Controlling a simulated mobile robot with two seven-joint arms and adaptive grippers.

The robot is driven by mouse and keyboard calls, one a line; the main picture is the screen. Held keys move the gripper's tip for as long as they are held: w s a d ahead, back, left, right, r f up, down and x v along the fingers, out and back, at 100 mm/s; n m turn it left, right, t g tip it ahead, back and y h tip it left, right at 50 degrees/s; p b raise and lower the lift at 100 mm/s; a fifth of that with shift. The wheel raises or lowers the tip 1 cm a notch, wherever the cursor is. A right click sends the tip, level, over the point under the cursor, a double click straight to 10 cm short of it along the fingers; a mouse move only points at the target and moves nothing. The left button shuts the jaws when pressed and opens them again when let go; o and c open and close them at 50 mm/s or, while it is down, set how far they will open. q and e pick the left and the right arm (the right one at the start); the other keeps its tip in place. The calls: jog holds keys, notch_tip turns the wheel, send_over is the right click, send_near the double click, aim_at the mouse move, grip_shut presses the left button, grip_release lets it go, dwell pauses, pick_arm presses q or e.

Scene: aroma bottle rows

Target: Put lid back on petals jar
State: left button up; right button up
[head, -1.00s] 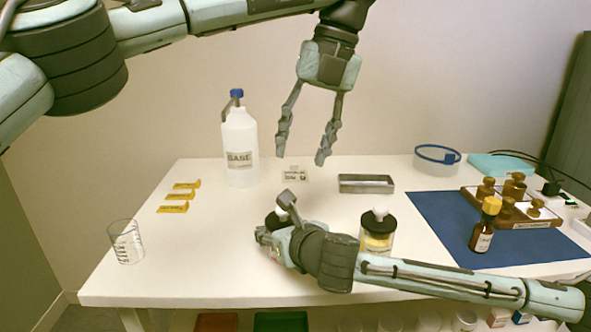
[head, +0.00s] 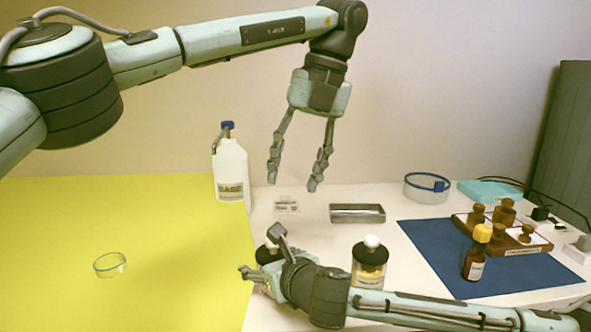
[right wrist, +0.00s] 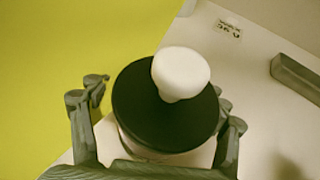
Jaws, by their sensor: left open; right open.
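The left jar (head: 266,256) is mostly hidden behind my right gripper (head: 260,252). Its black lid (right wrist: 150,118) and white knob (right wrist: 181,72) fill the middle of the right wrist view, between the open fingers, with a little pale body below. I cannot tell whether the fingers touch it. I cannot tell which jar holds petals. My left gripper (head: 294,184) is open and empty, high above the back of the table.
A flat yellow area (head: 130,220) covers the left side. A clear rim (head: 110,265) shows there. A white BASE bottle (head: 231,172) and metal tray (head: 357,213) stand behind. A blue mat (head: 440,250), brown bottle (head: 475,264) and weight tray (head: 500,232) are right.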

jog(key=v, duration=1.2)
jog(key=shift+f, duration=0.1)
